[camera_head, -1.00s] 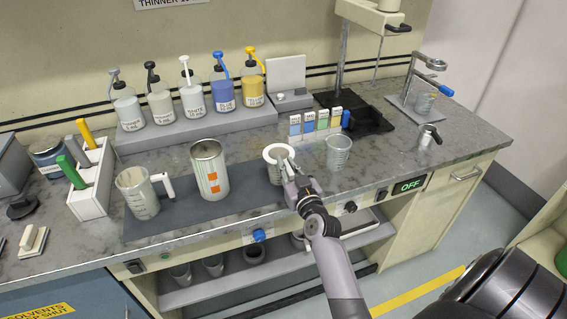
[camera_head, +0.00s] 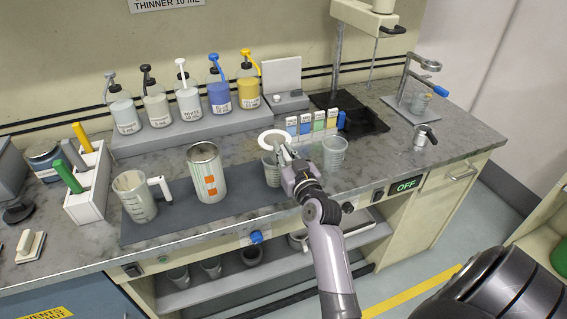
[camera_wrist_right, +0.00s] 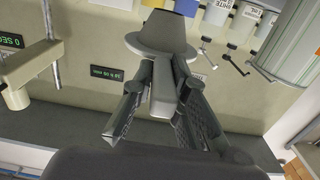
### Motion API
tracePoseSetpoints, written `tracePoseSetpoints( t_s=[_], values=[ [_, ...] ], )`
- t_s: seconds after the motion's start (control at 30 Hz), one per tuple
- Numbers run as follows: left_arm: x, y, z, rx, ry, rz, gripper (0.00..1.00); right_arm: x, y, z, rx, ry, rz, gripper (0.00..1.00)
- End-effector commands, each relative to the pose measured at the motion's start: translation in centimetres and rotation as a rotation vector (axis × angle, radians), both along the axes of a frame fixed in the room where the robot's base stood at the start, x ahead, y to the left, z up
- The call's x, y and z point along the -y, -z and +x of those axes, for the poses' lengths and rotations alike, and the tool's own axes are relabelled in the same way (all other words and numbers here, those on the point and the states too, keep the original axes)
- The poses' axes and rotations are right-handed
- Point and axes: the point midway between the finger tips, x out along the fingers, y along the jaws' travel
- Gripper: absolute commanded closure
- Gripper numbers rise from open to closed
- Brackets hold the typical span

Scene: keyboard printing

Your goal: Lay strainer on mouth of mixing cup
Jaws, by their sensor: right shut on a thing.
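The strainer (camera_head: 273,138), a white ring in the head view, is held by my right gripper (camera_head: 284,152). It also shows in the right wrist view as a grey cone with a wide brim (camera_wrist_right: 162,38), its handle between the fingers of my right gripper (camera_wrist_right: 155,100). A clear cup (camera_head: 271,171) stands on the dark mat just below the strainer. The strainer appears over its far side, above the rim; the exact gap is hard to tell. Another clear cup (camera_head: 334,156) stands to the right of the gripper. My left gripper is out of view.
Several pump bottles (camera_head: 188,100) line a raised shelf behind. Colour cards (camera_head: 318,122) stand behind the right cup. A holder (camera_head: 88,190) is at far left.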

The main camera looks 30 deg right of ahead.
Motion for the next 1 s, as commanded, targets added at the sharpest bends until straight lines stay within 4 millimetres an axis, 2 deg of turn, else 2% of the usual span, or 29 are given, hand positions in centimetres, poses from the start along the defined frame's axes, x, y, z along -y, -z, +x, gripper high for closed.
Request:
tracePoseSetpoints(
  t_s=[0.03,0.2,0.4,0.5,0.7,0.97,1.0],
  values=[
    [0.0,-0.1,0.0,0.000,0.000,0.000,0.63,0.0,-1.8,0.1,0.009,0.000,0.000,1.00],
    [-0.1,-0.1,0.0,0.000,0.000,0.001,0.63,0.0,-6.7,0.0,0.009,0.002,-0.002,1.00],
    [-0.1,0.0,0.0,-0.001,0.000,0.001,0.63,0.0,-11.3,0.0,0.006,0.001,-0.002,1.00],
    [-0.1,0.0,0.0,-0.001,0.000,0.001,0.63,0.0,-12.7,0.0,0.004,0.000,-0.002,1.00],
    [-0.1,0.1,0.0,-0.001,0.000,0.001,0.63,0.0,-14.0,0.0,0.002,0.001,0.000,1.00],
    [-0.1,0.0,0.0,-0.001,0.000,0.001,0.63,0.0,-14.1,0.0,0.000,0.000,0.000,1.00],
    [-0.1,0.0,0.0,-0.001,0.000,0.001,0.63,0.0,-14.1,0.0,0.000,0.000,0.000,0.87]
  ],
)
